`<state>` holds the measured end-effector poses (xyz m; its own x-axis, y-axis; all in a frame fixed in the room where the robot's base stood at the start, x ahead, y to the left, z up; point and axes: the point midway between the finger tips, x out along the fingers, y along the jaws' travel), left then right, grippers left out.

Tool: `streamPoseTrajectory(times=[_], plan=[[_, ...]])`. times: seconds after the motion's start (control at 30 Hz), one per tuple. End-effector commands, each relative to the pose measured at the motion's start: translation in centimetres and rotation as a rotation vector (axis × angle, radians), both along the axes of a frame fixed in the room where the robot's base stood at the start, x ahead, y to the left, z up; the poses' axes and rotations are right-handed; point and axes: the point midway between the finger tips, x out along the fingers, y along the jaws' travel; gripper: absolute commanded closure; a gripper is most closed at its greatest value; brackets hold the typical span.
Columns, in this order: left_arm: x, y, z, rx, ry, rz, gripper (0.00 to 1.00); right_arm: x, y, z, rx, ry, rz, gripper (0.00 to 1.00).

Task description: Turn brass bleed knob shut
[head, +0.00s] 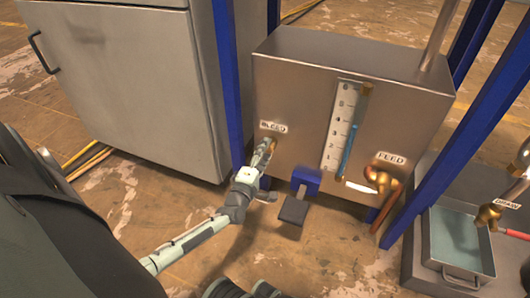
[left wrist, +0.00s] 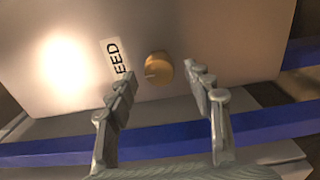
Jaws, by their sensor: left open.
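The brass bleed knob (head: 272,141) sits on the lower left of the metal tank's front (head: 290,80), just under the BLEED label (head: 273,127). In the left wrist view the round knob (left wrist: 158,68) is ahead of the fingertips and appears between them. My left gripper (head: 262,157) is open, with its fingers pointing at the knob; in the left wrist view its two fingers (left wrist: 161,80) are spread to either side. I cannot tell whether they touch it. Part of the knob is hidden by the gripper in the head view. My right gripper is not in view.
A sight gauge (head: 345,128) and a brass FEED valve (head: 380,179) are on the tank. Blue frame posts (head: 228,80) flank it. A grey cabinet (head: 120,75) stands left. A dark pedal (head: 293,209) is below. A water tray (head: 450,245) and DRAW tap (head: 489,213) are at right.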

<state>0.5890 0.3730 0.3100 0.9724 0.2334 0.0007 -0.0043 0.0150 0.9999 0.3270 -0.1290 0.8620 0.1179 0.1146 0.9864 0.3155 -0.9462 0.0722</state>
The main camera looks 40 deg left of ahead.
Motion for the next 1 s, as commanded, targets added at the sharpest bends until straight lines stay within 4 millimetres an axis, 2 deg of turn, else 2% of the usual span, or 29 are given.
streamPoseTrajectory(times=[0.17,0.4,0.53,0.7,1.0], plan=[[-2.8,-0.7,-0.2,-0.001,0.005,-0.001,0.48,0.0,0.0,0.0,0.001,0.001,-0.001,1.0],[-7.9,-1.9,-0.2,-0.001,0.005,0.0,0.48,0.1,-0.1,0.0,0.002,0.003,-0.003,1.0],[-9.9,-2.3,-0.1,-0.001,0.003,0.001,0.48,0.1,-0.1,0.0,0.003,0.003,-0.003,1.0],[-11.2,-2.7,-0.1,0.001,0.002,0.0,0.48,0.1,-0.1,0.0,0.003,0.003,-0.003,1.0],[-11.4,-2.7,0.0,0.0,0.001,0.001,0.48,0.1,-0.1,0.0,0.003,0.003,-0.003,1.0]])
